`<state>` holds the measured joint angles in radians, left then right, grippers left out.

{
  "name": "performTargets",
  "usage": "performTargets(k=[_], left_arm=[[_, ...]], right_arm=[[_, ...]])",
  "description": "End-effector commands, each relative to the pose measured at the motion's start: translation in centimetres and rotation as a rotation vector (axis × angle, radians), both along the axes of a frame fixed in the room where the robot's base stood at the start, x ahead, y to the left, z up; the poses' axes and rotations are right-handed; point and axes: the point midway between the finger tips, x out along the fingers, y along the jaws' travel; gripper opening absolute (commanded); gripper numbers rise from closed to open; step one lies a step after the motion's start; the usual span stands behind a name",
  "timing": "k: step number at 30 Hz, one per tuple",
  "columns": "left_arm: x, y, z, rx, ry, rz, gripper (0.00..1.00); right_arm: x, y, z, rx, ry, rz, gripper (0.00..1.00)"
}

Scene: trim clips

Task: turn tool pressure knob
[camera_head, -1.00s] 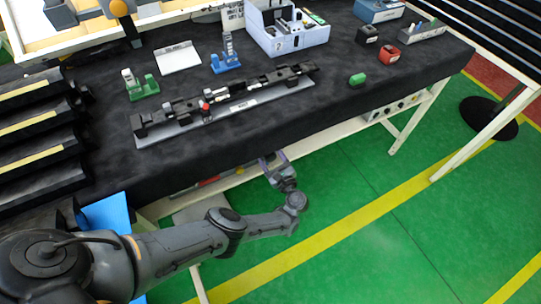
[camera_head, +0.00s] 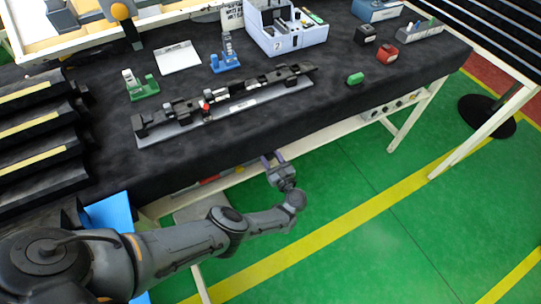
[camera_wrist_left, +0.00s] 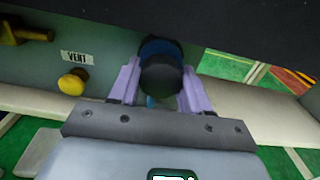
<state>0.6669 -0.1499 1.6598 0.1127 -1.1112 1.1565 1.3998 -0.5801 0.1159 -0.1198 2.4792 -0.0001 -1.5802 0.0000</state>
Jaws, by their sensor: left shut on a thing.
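A dark round knob (camera_wrist_left: 160,78) with a blue collar sits between the two purple fingers of my left gripper (camera_wrist_left: 158,88) in the left wrist view. The fingers are shut on its sides. I take it to be the pressure knob, but no label for it shows. In the head view my left gripper (camera_head: 272,158) is under the front edge of the table, and the knob is hidden there. My right gripper is in neither view.
A yellow knob (camera_wrist_left: 73,82) beside a VENT label (camera_wrist_left: 77,57) is left of the gripper, with a brass fitting (camera_wrist_left: 22,31) farther left. The black tabletop (camera_head: 270,130) overhangs the gripper. The green floor (camera_head: 350,200) in front is clear.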

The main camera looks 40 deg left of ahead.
Motion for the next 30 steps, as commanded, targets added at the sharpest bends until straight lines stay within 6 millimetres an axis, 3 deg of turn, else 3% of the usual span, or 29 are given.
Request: performTargets(k=[5,13,14,18,30], left_arm=[[-0.17,0.05,-0.03,0.052,0.143,0.002,0.17],[-0.17,0.06,-0.24,0.054,0.152,0.001,0.17],[-0.17,0.06,-0.25,0.054,0.152,0.001,0.50],[-0.16,0.06,-0.21,0.054,0.150,0.001,0.71],[-0.13,-0.15,-0.10,0.054,0.146,0.000,0.71]], right_arm=[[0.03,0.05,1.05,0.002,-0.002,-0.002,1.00],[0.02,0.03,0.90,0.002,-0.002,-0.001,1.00],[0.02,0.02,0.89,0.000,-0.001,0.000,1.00],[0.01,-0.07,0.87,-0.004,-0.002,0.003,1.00],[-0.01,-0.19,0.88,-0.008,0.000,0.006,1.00]])
